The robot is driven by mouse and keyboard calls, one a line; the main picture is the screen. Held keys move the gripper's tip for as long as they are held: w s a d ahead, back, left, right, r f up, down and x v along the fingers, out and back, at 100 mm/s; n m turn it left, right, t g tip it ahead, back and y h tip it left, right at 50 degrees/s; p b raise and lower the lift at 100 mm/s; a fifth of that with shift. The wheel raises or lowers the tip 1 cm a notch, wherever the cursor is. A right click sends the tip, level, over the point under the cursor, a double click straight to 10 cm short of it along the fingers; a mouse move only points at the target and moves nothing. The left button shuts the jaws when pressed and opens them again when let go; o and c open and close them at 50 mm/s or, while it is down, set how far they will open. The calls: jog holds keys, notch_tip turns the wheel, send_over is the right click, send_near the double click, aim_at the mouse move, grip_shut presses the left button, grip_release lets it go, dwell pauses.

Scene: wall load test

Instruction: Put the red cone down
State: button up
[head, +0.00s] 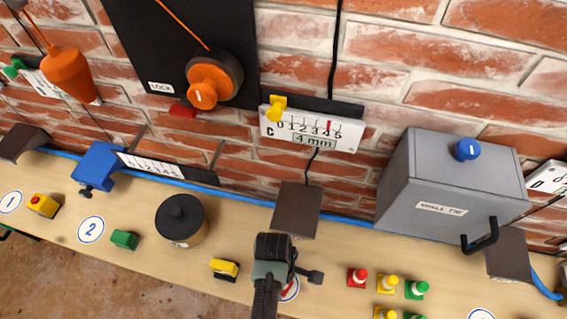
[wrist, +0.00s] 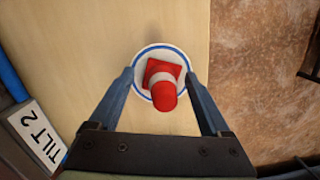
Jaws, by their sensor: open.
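A red cone (wrist: 163,85) with a pale band and square base stands, seemingly upright, on a white disc with a blue ring (wrist: 141,56) in the wrist view. My gripper (wrist: 159,78) is open, with one finger on each side of the cone and a visible gap to both. In the head view, my gripper (head: 289,272) is over the bench front and hides most of this cone; a bit of red (head: 287,290) shows on the disc (head: 293,294).
A yellow block (head: 225,268) and a black round weight (head: 183,221) are to the left. A grey box with a handle (head: 450,185) stands at the back right. The bench's front edge is close.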

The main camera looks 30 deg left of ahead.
notch_tip(320, 180, up, 12)
jog(key=a, duration=0.1)
jog(key=shift+w+a, duration=0.2)
jog(key=shift+r, duration=0.1)
dwell(0.5)
